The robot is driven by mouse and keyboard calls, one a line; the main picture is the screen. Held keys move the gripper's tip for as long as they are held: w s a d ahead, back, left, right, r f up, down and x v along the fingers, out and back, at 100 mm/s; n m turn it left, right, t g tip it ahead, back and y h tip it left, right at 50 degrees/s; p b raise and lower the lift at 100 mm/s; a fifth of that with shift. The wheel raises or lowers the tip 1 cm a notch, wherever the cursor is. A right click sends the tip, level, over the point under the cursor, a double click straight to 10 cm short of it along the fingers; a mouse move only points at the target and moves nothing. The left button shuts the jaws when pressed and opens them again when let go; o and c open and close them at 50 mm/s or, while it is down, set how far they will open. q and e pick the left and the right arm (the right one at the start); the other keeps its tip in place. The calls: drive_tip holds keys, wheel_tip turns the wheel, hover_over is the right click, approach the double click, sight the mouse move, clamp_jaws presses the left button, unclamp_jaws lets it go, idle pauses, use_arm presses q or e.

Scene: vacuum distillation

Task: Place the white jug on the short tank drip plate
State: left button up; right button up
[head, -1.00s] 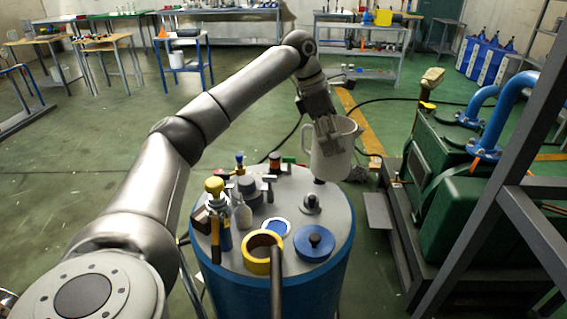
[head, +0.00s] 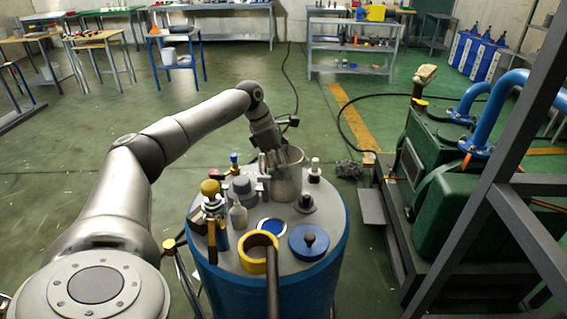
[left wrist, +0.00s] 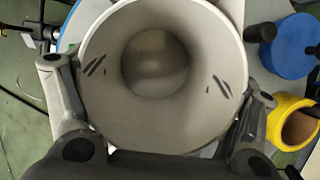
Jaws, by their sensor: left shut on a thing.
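The white jug (head: 288,178) is upright over the back part of the short blue tank's grey round top (head: 325,215). My left gripper (head: 274,160) is shut on the jug from its left side. In the left wrist view I look into the jug's open mouth (left wrist: 155,60), with a gripper finger on either side. I cannot tell whether the jug's base touches the tank top. A small blue-rimmed pale disc (head: 272,228) lies on the top, in front of the jug; I cannot tell whether it is the drip plate. My right gripper is out of view.
Green machinery with blue pipes (head: 490,100) stands at right.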

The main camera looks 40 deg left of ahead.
use_arm(q)
drive_tip(key=shift+d+f, duration=0.1)
drive_tip(key=o, duration=0.9)
